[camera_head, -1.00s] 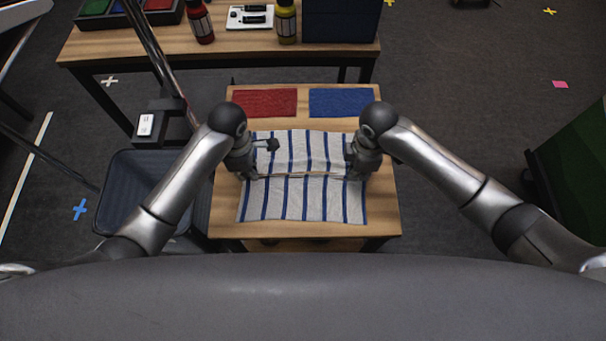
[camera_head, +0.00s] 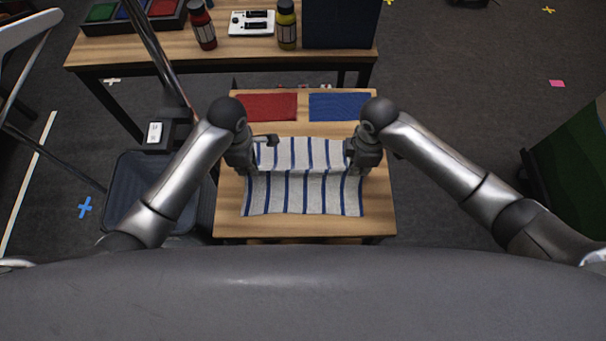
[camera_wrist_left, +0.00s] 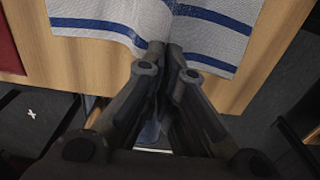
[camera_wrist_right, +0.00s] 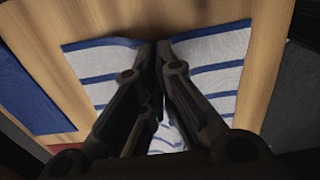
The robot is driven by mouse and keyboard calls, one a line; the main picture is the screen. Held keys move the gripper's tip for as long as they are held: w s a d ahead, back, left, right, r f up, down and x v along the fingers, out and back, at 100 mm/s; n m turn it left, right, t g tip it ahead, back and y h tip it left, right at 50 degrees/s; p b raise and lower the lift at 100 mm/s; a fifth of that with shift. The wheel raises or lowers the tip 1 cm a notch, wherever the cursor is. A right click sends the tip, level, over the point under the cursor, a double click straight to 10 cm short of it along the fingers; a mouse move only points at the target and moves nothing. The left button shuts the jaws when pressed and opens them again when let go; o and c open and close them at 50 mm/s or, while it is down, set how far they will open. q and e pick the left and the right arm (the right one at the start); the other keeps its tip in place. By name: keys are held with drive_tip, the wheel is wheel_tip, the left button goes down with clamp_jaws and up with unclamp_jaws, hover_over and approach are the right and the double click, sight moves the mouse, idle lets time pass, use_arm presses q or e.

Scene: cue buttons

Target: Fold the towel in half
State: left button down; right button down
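The towel (camera_head: 300,198), white with blue stripes, lies on a small wooden table, with a raised crease running across its middle between my grippers. My left gripper (camera_head: 247,172) is at the towel's left edge; in the left wrist view its fingertips (camera_wrist_left: 166,46) are nearly together with the towel (camera_wrist_left: 215,35) gathered between them. My right gripper (camera_head: 356,172) is at the right edge; in the right wrist view its fingertips (camera_wrist_right: 155,46) are close together on the towel (camera_wrist_right: 210,50). The arms hide parts of both side edges.
A red cloth (camera_head: 268,107) and a blue cloth (camera_head: 338,106) lie flat at the table's far side. A grey bin (camera_head: 140,190) stands left of the table (camera_head: 300,227). A long table (camera_head: 250,58) with bottles is behind. The table's front strip is bare.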

drive_tip(key=shift+r, duration=0.1)
